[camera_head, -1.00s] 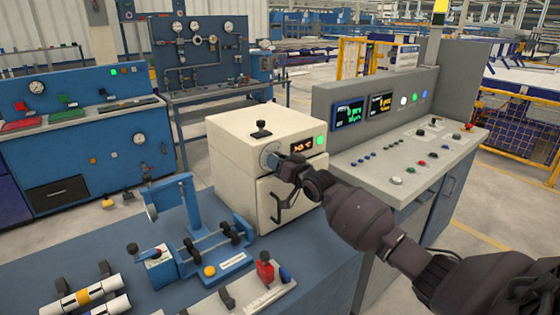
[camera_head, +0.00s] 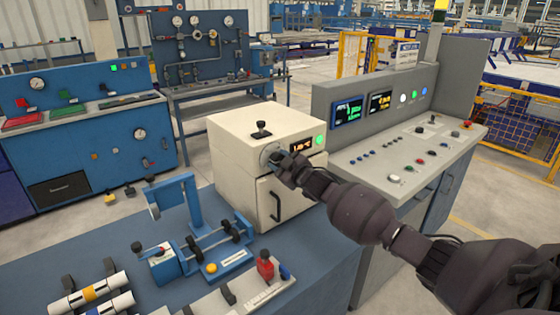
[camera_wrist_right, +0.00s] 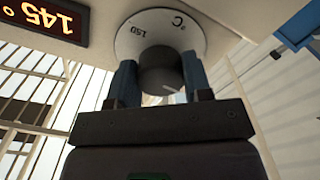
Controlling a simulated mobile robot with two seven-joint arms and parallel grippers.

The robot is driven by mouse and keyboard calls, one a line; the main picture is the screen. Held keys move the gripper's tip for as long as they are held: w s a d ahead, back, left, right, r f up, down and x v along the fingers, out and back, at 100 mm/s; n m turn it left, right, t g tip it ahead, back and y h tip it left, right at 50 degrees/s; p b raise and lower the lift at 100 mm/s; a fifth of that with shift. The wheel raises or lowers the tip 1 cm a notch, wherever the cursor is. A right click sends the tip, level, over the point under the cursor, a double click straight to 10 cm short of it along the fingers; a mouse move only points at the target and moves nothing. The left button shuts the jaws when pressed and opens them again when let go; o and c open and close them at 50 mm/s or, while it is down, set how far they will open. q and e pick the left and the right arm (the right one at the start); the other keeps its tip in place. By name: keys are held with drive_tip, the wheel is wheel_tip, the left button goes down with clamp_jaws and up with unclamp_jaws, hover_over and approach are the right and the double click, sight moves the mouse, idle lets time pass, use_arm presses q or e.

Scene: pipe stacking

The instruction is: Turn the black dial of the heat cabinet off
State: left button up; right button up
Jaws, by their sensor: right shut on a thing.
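The cream heat cabinet (camera_head: 237,150) stands on the blue bench, with a lit orange display and a green light (camera_head: 319,140) on its upper front. In the right wrist view the display (camera_wrist_right: 40,20) reads 145° and appears upside down. The black dial (camera_wrist_right: 160,70) sits on a pale round scale plate (camera_wrist_right: 190,35) marked °C and 150. My right gripper (camera_wrist_right: 160,84) is shut on the dial, one blue-grey finger on each side. In the head view my right gripper (camera_head: 281,163) covers the dial at the cabinet front. My left gripper is not in view.
A blue clamp fixture (camera_head: 205,250) and white pipes (camera_head: 90,293) are on the bench at left front. A grey control console (camera_head: 400,160) stands right of the cabinet, close to my right arm. The cabinet's door handle (camera_head: 275,206) is below the gripper.

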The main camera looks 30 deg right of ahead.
drive_tip(key=n, duration=0.3)
drive_tip(key=shift+n, duration=2.6)
drive_tip(key=o, duration=0.9)
drive_tip(key=s, duration=0.7)
drive_tip(key=s+d, duration=0.1)
drive_tip(key=s, duration=0.2)
drive_tip(key=shift+s, duration=0.4)
